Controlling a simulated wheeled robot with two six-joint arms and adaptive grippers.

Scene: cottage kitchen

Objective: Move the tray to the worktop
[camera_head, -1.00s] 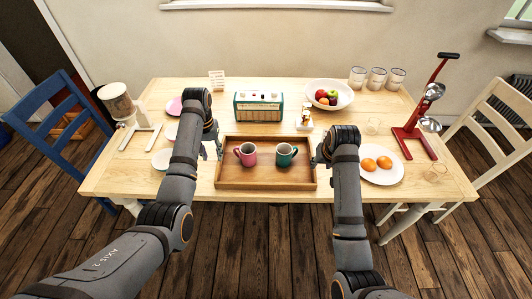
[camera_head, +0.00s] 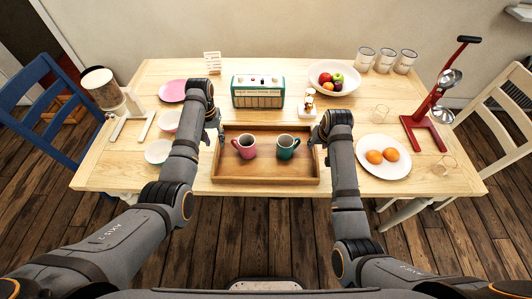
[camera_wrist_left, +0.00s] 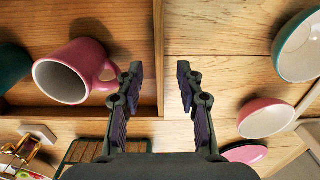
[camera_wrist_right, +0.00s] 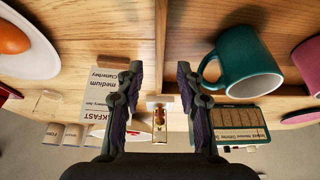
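The wooden tray (camera_head: 268,181) lies on the table and holds a pink mug (camera_head: 244,148) and a teal mug (camera_head: 288,146). My left gripper (camera_head: 213,135) is at the tray's left wall. In the left wrist view, its fingers (camera_wrist_left: 159,88) are open with a gap on both sides of that wall. My right gripper (camera_head: 318,140) is at the right wall. In the right wrist view, its fingers (camera_wrist_right: 159,88) are open with the wall between them. The pink mug (camera_wrist_left: 72,72) and teal mug (camera_wrist_right: 240,62) stand close to the walls. I cannot tell how low the fingertips reach.
A teal radio (camera_head: 258,91) and a small figure (camera_head: 308,102) stand behind the tray. Bowls (camera_head: 158,151) and a pink plate (camera_head: 172,91) lie left. A plate of oranges (camera_head: 383,157) and a red juicer stand (camera_head: 430,122) are right. A fruit bowl (camera_head: 334,76) is behind.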

